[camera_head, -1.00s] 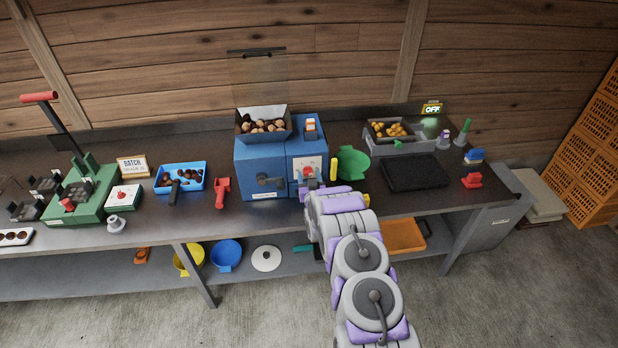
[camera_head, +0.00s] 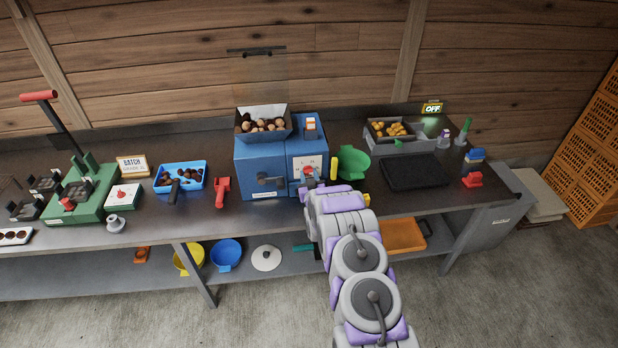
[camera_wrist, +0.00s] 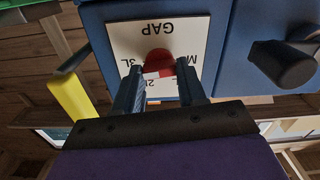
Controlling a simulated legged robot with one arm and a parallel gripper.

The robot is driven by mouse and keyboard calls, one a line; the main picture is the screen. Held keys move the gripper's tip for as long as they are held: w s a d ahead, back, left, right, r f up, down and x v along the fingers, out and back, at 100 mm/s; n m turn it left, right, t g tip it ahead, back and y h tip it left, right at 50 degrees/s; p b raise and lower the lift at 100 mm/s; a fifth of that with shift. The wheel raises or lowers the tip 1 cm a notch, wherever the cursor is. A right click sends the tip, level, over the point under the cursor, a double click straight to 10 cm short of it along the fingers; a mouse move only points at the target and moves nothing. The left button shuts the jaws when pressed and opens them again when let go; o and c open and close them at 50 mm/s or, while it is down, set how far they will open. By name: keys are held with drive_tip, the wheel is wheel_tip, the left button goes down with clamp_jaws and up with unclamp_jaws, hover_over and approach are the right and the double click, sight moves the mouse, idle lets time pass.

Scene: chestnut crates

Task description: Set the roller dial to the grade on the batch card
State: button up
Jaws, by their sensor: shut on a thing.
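The red roller dial (camera_wrist: 158,60) sits on a white plate marked GAP (camera_wrist: 120,38), upside down in the wrist view. My gripper (camera_wrist: 160,76) has its two dark fingers on either side of the dial, shut on it. A white mark shows on the dial's edge near the fingers; the grade letters around it are partly hidden. In the head view, the dial (camera_head: 309,170) is on the front of the blue roller machine (camera_head: 258,162), with my gripper (camera_head: 307,183) against it.
A crank (camera_head: 268,181) is left of the dial, and a yellow handle (camera_head: 334,168) is close on its right. A red scoop (camera_head: 221,191) lies left of the machine.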

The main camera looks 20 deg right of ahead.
drive_tip(key=n, duration=0.6)
drive_tip(key=shift+a+f+n+p, duration=0.1)
drive_tip(key=shift+n+p, duration=0.3)
drive_tip(key=shift+n, duration=1.7)
drive_tip(key=shift+f, duration=0.1)
drive_tip(key=o, duration=1.1)
drive_tip(key=shift+c, duration=0.2)
